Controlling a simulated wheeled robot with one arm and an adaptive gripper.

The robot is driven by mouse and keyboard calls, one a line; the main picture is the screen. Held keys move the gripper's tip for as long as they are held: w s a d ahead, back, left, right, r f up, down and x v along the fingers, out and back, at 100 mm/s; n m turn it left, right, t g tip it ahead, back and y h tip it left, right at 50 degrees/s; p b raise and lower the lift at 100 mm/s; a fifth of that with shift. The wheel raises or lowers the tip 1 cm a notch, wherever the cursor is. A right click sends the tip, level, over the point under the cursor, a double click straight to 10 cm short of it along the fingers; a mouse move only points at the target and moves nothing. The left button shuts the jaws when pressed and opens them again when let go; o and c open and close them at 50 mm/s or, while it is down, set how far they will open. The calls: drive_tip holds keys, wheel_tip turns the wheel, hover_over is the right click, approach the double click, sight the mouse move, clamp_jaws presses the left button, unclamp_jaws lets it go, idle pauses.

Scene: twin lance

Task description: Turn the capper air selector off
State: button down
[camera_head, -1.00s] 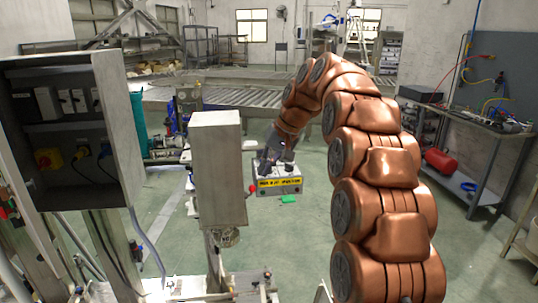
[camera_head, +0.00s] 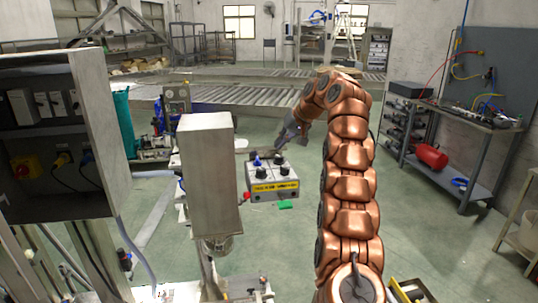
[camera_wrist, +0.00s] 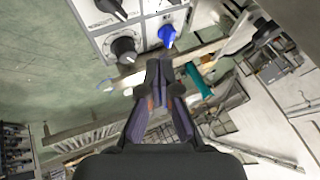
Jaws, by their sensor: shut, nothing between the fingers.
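A grey control box (camera_head: 272,188) with a yellow label stands in the middle of the head view. A blue selector knob (camera_head: 257,161) and black knobs (camera_head: 280,158) are on its top. In the wrist view the blue knob (camera_wrist: 167,35) is beside a large black knob (camera_wrist: 125,48), with another black knob (camera_wrist: 112,8) at the top edge. Their labels are too small to read, so I cannot tell which is the capper air selector. My gripper (camera_wrist: 159,67) is shut and empty, just below the blue knob in the wrist picture; in the head view my gripper (camera_head: 281,145) appears over the box's back edge.
A grey upright housing (camera_head: 209,175) stands left of the box. An open electrical cabinet (camera_head: 112,130) is at the far left. A roller conveyor (camera_head: 240,97) runs behind. A workbench (camera_head: 455,118) is at the right. A green piece (camera_head: 285,204) lies in front of the box.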

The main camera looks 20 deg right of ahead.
sight(257, 161)
drive_tip(key=b+x, duration=0.1)
drive_tip(key=x, duration=0.9)
drive_tip(key=shift+b, duration=0.45)
